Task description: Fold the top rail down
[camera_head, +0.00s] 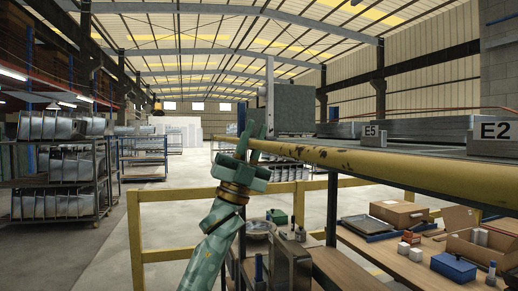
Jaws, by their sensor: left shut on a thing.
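The top rail (380,160) is a long yellow bar with worn dark patches. It runs across the right half of the view along the front of the rack, and its far end sticks out to the left. My left gripper (254,140) reaches up from below near that end. Its green fingers are shut around the rail. The rail lies roughly level, at about the height of the rack's upper deck. My right gripper is not in view.
Below the rail is a shelf with cardboard boxes (398,213), a blue box (453,267) and small items. A lower yellow guard rail (175,194) stands behind my arm. Grey sinks fill a rack (65,165) at left. The floor between is open.

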